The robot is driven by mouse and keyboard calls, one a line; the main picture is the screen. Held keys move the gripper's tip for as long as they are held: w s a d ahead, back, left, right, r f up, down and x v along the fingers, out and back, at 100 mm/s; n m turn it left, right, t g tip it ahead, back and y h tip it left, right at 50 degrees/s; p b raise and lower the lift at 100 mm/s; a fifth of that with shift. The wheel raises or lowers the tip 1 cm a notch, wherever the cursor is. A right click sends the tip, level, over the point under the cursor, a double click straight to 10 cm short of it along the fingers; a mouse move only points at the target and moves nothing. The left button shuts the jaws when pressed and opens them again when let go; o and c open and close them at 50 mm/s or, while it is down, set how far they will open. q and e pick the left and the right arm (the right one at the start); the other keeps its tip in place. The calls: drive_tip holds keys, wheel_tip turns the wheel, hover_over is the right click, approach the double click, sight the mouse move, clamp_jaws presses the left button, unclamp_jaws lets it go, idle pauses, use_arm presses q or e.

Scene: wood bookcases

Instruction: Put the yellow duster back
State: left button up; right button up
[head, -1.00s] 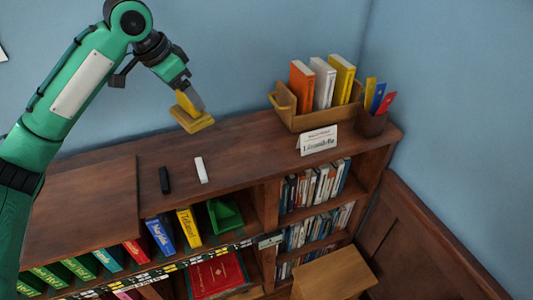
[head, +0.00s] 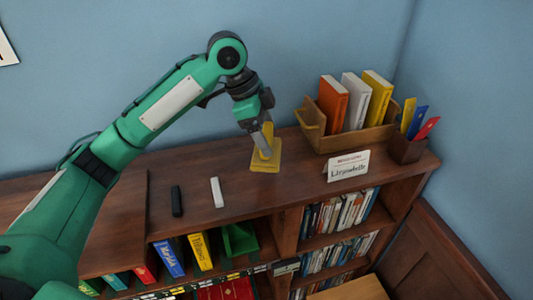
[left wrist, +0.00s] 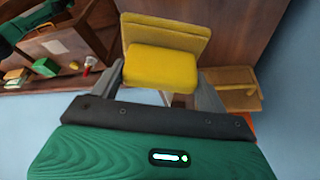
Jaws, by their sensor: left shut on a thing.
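The yellow duster (head: 263,166) has a flat base and a raised block-like grip. In the head view it is at the bookcase top (head: 235,200), right of a white stick and left of the wooden book box. Its base looks level and close to the wood; I cannot tell if it touches. My left gripper (head: 267,143) points down and is shut on its grip. In the left wrist view the yellow grip (left wrist: 162,67) is between the two fingers, with the flat base beyond it. My right gripper is not in view.
A black stick (head: 177,201) and the white stick (head: 217,192) lie on the top. The wooden box (head: 312,124) holds orange, white and yellow books. A pen cup (head: 406,150) and a sign card (head: 347,167) stand at the right. Shelves of books are below.

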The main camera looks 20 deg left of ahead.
sight(266, 159)
use_arm(q)
wheel_tip(266, 159, down, 3)
drive_tip(key=shift+f+p, duration=0.1)
drive_tip(key=shift+p, duration=0.2)
drive_tip(key=shift+f, duration=0.85)
wheel_tip(266, 159, down, 3)
drive_tip(key=shift+p, duration=0.55)
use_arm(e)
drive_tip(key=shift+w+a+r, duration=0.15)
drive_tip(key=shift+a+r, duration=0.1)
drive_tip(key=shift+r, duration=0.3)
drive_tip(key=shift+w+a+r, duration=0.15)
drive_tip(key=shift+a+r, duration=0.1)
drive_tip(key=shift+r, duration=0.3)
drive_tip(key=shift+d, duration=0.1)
use_arm(q)
drive_tip(key=o, duration=1)
drive_tip(key=shift+f, duration=0.15)
drive_tip(key=shift+c, duration=0.2)
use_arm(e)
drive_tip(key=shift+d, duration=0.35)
